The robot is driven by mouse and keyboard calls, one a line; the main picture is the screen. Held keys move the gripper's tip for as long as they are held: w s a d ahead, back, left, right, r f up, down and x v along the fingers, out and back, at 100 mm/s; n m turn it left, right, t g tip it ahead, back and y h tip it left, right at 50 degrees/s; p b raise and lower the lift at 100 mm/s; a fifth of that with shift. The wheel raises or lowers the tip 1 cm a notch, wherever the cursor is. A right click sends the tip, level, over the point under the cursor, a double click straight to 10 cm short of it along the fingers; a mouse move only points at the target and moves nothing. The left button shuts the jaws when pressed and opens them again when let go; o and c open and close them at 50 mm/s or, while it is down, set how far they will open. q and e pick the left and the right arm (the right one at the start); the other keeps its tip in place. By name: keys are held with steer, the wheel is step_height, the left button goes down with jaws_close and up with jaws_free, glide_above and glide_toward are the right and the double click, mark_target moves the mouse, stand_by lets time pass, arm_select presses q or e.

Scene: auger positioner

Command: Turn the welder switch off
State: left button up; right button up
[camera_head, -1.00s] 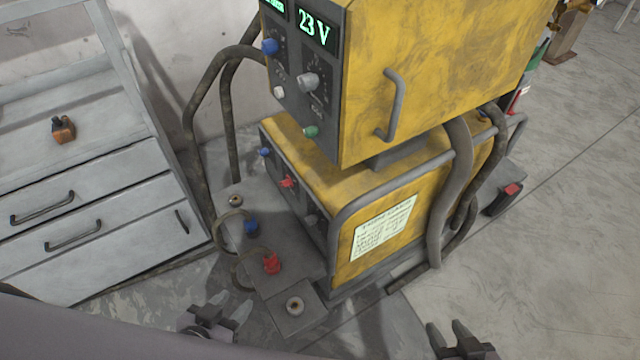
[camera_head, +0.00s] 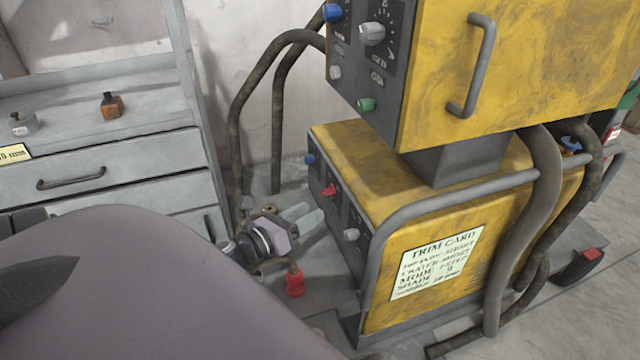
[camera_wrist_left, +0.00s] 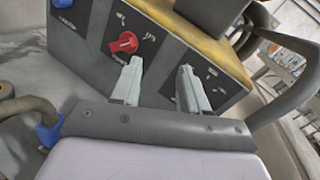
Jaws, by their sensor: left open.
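The lower yellow welder unit (camera_head: 430,190) has a dark front panel with a blue knob (camera_head: 310,158), a red rotary switch (camera_head: 329,190) and a grey knob (camera_head: 351,234). No label I can read names the welder switch. In the left wrist view the red switch (camera_wrist_left: 124,43) shows a white pointer mark, just beyond the left fingertip. My left gripper (camera_head: 308,217) is open and empty, in front of the panel and apart from the red switch. Its two fingers (camera_wrist_left: 160,68) point at the panel. My right gripper is out of view.
The upper yellow box (camera_head: 520,70) with a handle overhangs the lower unit. Thick hoses (camera_head: 545,230) run at its right and behind. A red connector (camera_head: 295,282) stands below my left gripper. A grey drawer cabinet (camera_head: 100,155) stands left. My own arm covers the lower left.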

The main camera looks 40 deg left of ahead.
mark_target(324, 194)
arm_select(q)
steer(key=w+a+f+m+h+b, duration=0.25)
steer(key=a+m+b, duration=0.25)
steer(key=m, duration=0.6)
steer(key=shift+w+d+f+m+b, duration=0.15)
steer(key=shift+w+m, duration=0.3)
steer(key=shift+w, duration=0.7)
steer(key=shift+w+f+m+b, duration=0.1)
steer(key=shift+w+m+b, duration=0.25)
steer(key=shift+w, duration=0.85)
steer(key=shift+w+d+f+m+b, duration=0.15)
steer(key=shift+w+m, duration=0.35)
steer(key=shift+w, duration=0.65)
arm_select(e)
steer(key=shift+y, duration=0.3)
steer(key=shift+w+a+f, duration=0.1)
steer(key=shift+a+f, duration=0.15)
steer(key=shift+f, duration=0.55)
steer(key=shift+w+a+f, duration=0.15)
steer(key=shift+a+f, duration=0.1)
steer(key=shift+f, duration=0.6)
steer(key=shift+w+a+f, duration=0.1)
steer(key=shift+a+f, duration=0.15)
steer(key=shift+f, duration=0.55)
arm_select(q)
jaws_close()
